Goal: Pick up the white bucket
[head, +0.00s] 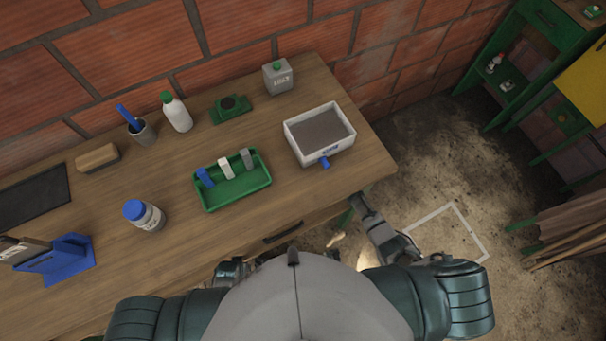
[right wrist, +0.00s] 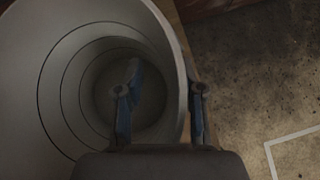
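The white bucket (right wrist: 60,75) fills the left of the right wrist view. I look down into its round open mouth, with ringed inner walls and a grey bottom. My right gripper (right wrist: 161,85) is open, its two blue-grey fingers apart. The left finger shows over the inside of the bucket and the right finger just outside the rim, so the near right wall lies between them. I cannot tell whether either finger touches it. In the head view I cannot make out the bucket; my body covers that area. My left gripper is not clearly visible there.
A wooden workbench (head: 330,190) carries a white crate (head: 291,141), a green tray (head: 240,193), bottles and a blue holder (head: 65,258). A white square outline (head: 479,238) marks open floor right of the bench; it also shows in the right wrist view (right wrist: 290,137). Green shelving stands far right.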

